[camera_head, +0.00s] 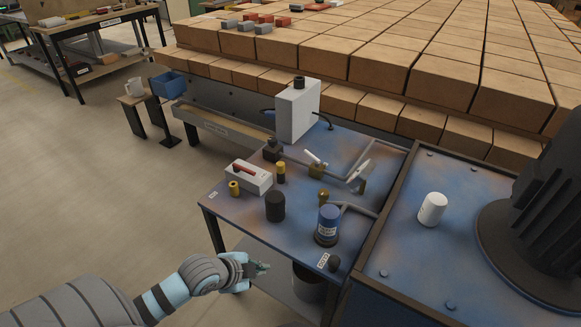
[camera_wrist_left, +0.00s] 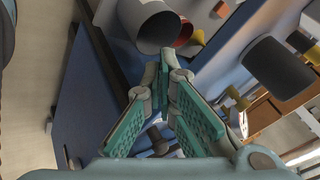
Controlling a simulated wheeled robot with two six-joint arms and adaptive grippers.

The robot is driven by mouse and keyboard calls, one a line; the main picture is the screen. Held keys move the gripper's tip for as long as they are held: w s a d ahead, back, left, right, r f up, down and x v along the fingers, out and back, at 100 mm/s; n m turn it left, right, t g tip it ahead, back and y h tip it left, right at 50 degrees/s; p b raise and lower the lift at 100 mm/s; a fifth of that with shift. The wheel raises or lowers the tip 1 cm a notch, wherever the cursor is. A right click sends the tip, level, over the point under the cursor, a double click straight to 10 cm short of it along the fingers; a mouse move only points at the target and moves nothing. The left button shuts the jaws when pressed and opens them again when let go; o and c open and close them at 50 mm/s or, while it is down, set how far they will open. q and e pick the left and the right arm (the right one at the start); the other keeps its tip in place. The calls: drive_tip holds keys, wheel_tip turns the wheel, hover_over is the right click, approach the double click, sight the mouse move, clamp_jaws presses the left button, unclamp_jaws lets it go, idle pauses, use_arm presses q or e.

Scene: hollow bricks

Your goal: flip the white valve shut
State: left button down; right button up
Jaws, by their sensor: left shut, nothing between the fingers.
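Two valves with white lever handles sit on pipework on the blue bench; I cannot tell which one is meant. The left white lever (camera_head: 314,157) slants over a brass body (camera_head: 317,170). The right white lever (camera_head: 358,171) tilts up to the right above a brass body (camera_head: 357,186). My left gripper (camera_head: 262,268) is beside the bench's front left edge, well short of both levers and touching neither. Its teal fingers (camera_wrist_left: 167,75) are shut and empty in the wrist view, where I cannot make out either lever. My right gripper is not in view.
On the blue bench (camera_head: 235,208) stand a black cylinder (camera_head: 275,207), a blue canister (camera_head: 327,225), a white box with red handle (camera_head: 248,177) and a tall grey box (camera_head: 297,110). A white canister (camera_head: 432,208) stands on the right-hand blue surface.

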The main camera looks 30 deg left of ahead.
use_arm(q)
drive_tip(key=s+d+n+g+y, duration=0.1)
drive_tip(key=s+d+n+g, duration=0.4)
drive_tip(key=s+n, duration=0.55)
drive_tip(key=s+f, duration=0.3)
drive_tip(key=f, duration=0.8)
drive_tip(key=s+f, duration=0.3)
drive_tip(key=f, duration=0.7)
drive_tip(key=s+f+g, duration=0.1)
drive_tip(key=s+f, duration=0.9)
drive_tip(key=s, duration=0.2)
drive_tip(key=shift+s+a+g+y, duration=0.3)
drive_tip(key=shift+s+a, duration=0.1)
drive_tip(key=shift+a, duration=0.05)
